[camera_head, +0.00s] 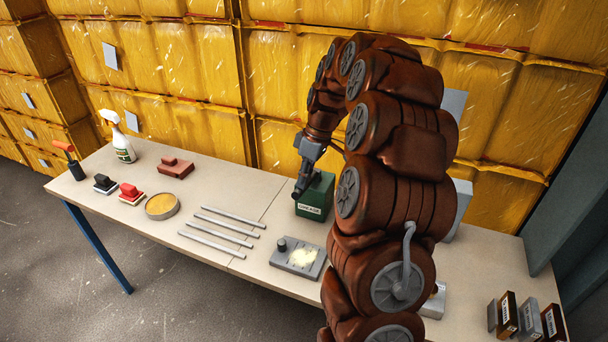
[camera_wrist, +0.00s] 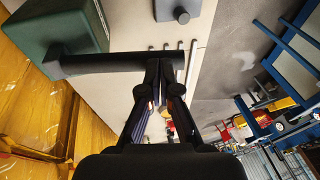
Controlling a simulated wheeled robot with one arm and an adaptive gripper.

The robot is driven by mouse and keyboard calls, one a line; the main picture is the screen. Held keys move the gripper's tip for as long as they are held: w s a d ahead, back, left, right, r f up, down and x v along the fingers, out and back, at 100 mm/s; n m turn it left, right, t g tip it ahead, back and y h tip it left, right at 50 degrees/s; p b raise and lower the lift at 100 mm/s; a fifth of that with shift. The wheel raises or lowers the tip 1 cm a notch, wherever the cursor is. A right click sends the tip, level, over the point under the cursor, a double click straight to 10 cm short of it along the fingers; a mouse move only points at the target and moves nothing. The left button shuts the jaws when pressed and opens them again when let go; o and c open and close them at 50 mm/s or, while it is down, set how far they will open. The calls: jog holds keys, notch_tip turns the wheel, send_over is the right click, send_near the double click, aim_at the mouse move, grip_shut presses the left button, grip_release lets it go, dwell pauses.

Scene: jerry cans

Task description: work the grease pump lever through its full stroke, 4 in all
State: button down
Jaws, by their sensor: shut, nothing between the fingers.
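The grease pump is a dark green box (camera_head: 316,197) with a white label, on the table just beyond my arm. It also shows at the upper left of the wrist view (camera_wrist: 48,28). Its lever is a dark bar (camera_wrist: 105,64) running sideways from the box across the wrist view. My gripper (camera_head: 298,192) is pointed down at the near left side of the pump. In the wrist view my gripper (camera_wrist: 159,66) is shut and empty, its fingertips at the lever near its outer end. Whether they touch it is unclear. In the head view my gripper hides much of the lever.
A grey plate with a knob (camera_head: 298,258) lies in front of the pump. Several metal rods (camera_head: 222,229), a round yellow tin (camera_head: 162,206), red blocks (camera_head: 176,168) and a spray bottle (camera_head: 121,142) stand leftward. Small labelled boxes (camera_head: 507,316) stand right. Yellow crates (camera_head: 190,60) rise behind.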

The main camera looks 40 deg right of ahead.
aim_at(302, 191)
jog(key=shift+a, duration=0.15)
jog(key=shift+f, duration=0.15)
jog(key=f+b, duration=0.1)
jog(key=b, duration=0.1)
jog(key=f+h+b, duration=0.1)
jog(key=b, duration=0.1)
jog(key=f+t+h+b, duration=0.1)
jog(key=b, duration=0.1)
jog(key=shift+s+a, duration=0.35)
jog(key=shift+a, duration=0.05)
notch_tip(302, 191, down, 4)
jog(key=t+h+b, duration=0.1)
jog(key=b, duration=0.2)
jog(key=t+h+b, duration=0.1)
jog(key=h+b, duration=0.1)
jog(key=b, duration=0.2)
jog(key=shift+s+a+n, duration=0.15)
jog(key=shift+n, duration=0.15)
jog(key=shift+h, duration=0.3)
jog(key=v, duration=1.4)
